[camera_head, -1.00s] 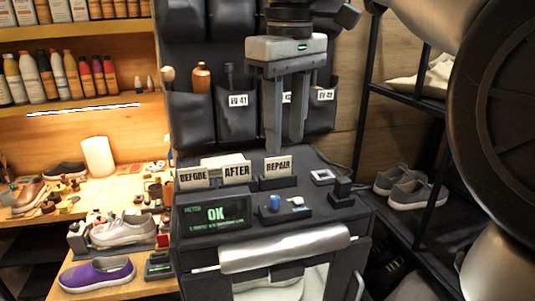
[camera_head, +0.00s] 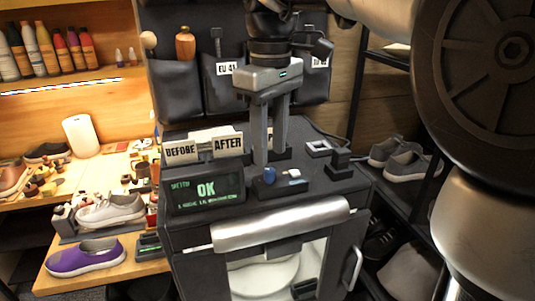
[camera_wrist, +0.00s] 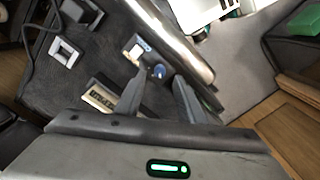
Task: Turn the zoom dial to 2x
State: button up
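A small blue knob (camera_head: 270,175), the likeliest zoom dial, sits on a low black block (camera_head: 266,191) on top of the dark cabinet. Its markings are too small to read. A small white piece with blue (camera_head: 294,174) sits beside it on the block. My gripper (camera_head: 271,158) points down just behind and above the knob, with its two fingers apart and nothing between them. In the wrist view, the blue knob (camera_wrist: 158,72) shows just beyond the gap between the open fingertips (camera_wrist: 158,85). I cannot tell any contact.
A meter screen (camera_head: 206,190) reading OK stands left of the block. BEFORE (camera_head: 181,151) and AFTER (camera_head: 228,142) cards stand behind. A square black post (camera_head: 339,163) and a white-framed square (camera_head: 318,147) are to the right. A rounded light bar (camera_head: 280,228) runs along the front.

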aim_at(270, 170)
jog(key=shift+f, duration=2.15)
jog(key=shift+c, duration=0.4)
grip_shut()
jog(key=shift+r+m, duration=0.1)
jog(key=shift+m, duration=0.2)
jog(key=m+p, duration=0.1)
jog(key=m, duration=0.2)
jog(key=shift+m+p, duration=0.3)
jog(key=shift+p, duration=0.1)
jog(key=m+p, duration=0.1)
jog(key=m, duration=0.4)
jog(key=shift+p, duration=0.3)
jog(key=shift+m, duration=0.4)
